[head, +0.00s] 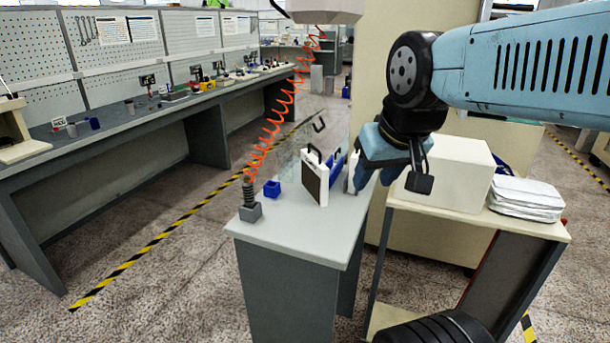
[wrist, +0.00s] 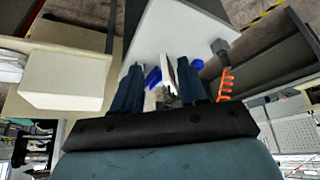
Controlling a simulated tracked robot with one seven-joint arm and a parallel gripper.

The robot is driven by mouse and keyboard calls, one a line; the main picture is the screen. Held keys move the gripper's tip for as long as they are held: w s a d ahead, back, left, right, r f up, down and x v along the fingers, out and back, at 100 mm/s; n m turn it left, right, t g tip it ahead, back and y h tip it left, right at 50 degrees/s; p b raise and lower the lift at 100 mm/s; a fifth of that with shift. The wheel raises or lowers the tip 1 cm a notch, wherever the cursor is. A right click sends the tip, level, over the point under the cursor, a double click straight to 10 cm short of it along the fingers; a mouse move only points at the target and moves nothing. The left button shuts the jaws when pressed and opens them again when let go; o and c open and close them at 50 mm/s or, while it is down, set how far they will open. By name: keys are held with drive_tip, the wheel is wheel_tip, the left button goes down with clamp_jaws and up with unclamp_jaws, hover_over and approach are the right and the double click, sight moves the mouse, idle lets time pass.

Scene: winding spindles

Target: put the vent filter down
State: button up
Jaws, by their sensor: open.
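The vent filter appears to be the white-framed panel (head: 315,180) with a dark face and a black handle on top. It stands upright on the small grey table (head: 300,238). My gripper (head: 373,190) is open, to the right of this panel and apart from it in the head view, near the table's right edge. In the wrist view my gripper's fingers (wrist: 160,66) are spread, with a white panel edge (wrist: 170,72) in view beyond and between them. A small white patch beside the fingers in the head view is mostly hidden, and I cannot tell what it is.
A blue holder (head: 336,168) stands just right of the panel. A small blue bin (head: 271,188) and a grey block with a spring post (head: 249,211) are to its left, under an orange coiled hose (head: 272,130). A white box (head: 458,175) stands on the right-hand cart.

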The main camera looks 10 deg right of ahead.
drive_tip(key=shift+o, duration=1.2)
drive_tip(key=shift+w+r, duration=0.1)
drive_tip(key=shift+w, duration=0.2)
drive_tip(key=n+t+y, duration=0.1)
drive_tip(key=n+t, duration=0.1)
hover_over(315, 160)
drive_tip(key=s+d, duration=0.1)
drive_tip(key=s, duration=0.7)
wheel_tip(315, 160, down, 4)
drive_tip(key=x, duration=0.7)
drive_tip(key=shift+w+d+f, duration=0.1)
drive_tip(key=shift+w+f, duration=0.1)
drive_tip(key=shift+f, duration=0.1)
drive_tip(key=shift+x, duration=2.7)
drive_tip(key=shift+w+r, duration=0.2)
clamp_jaws()
